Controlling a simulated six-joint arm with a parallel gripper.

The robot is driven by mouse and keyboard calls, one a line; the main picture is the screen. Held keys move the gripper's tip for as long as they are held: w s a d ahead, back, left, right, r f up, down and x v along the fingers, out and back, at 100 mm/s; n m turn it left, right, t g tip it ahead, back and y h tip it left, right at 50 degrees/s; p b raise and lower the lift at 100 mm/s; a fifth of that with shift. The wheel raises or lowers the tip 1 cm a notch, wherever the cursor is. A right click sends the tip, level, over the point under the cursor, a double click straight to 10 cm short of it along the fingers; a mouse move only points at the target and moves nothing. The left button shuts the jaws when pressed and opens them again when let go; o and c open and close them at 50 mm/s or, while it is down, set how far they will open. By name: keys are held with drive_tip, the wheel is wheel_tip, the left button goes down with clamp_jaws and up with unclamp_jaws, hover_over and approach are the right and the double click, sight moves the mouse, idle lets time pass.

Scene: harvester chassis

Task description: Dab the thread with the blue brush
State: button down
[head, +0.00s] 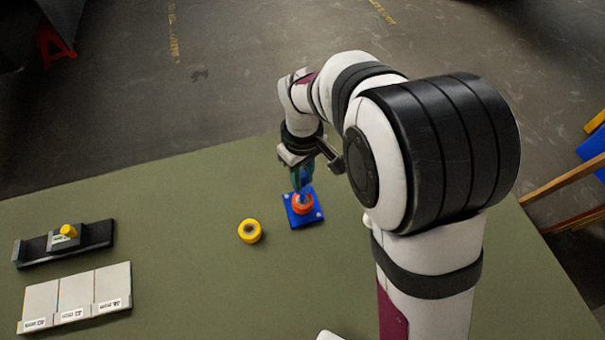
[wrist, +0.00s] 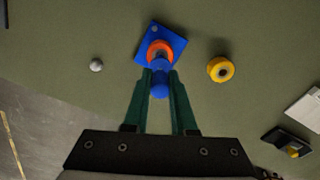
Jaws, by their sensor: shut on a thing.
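My gripper (head: 301,180) has green fingers pointing down, and it is shut on the blue brush (wrist: 160,91). In the wrist view the brush's rounded blue end shows between the fingers (wrist: 161,78). Beyond it is an orange ring (wrist: 159,50) on a blue square plate (wrist: 176,41); in the head view the ring (head: 303,207) and plate (head: 313,221) lie directly under the fingers. The brush's lower end is at the ring's opening; I cannot tell whether it touches. No thread can be made out separately; the ring's inside is hidden by the brush and fingers.
A yellow ring with a dark centre (head: 250,231) lies left of the plate on the green table (head: 190,205). A black holder with a yellow knob (head: 95,235) and labelled white trays (head: 75,299) stand at far left. A small grey ball (wrist: 96,65) also lies on the table.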

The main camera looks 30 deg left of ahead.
drive_tip(key=shift+r, duration=2)
drive_tip(key=w+d+r+m, duration=0.1)
drive_tip(key=d+r+m, duration=0.3)
drive_tip(key=d, duration=0.5)
drive_tip(key=w+d+r+m, duration=0.2)
drive_tip(key=d+r+m, duration=0.3)
drive_tip(key=d, duration=0.4)
drive_tip(key=w+d+r+m, duration=0.2)
drive_tip(key=d+r+m, duration=0.2)
drive_tip(key=d, duration=0.5)
drive_tip(key=shift+w+d+r+m, duration=0.2)
drive_tip(key=shift+d+m, duration=0.1)
drive_tip(key=shift+a+f, duration=0.1)
